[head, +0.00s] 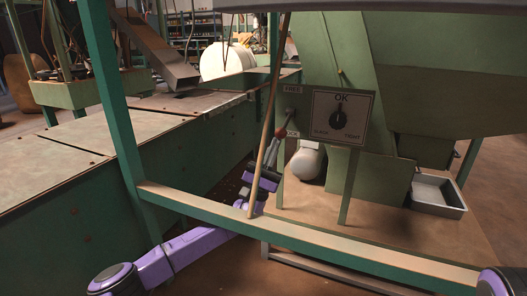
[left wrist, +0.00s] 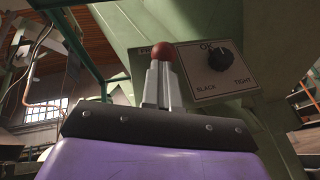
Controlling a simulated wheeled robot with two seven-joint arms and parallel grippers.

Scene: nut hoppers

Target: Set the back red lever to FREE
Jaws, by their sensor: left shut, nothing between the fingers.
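The back red lever has a red knob (head: 283,131) on a short grey shaft at the left of the green panel. It hangs downward, close to the lower label (head: 292,133), which is partly hidden and seems to read LOCK. The FREE label (head: 293,89) is above. My left gripper (head: 277,145) is shut and empty, its fingertips just below the knob. In the left wrist view the knob (left wrist: 159,51) shows right at the tips of the shut fingers (left wrist: 159,66); I cannot tell whether they touch. My right gripper is not in view.
A dial (head: 339,118) marked OK, SLACK and TIGHT sits right of the lever. A thin wooden rod (head: 267,120) and a green frame rail (head: 330,238) cross in front of my left arm. A metal tray (head: 437,195) stands at right.

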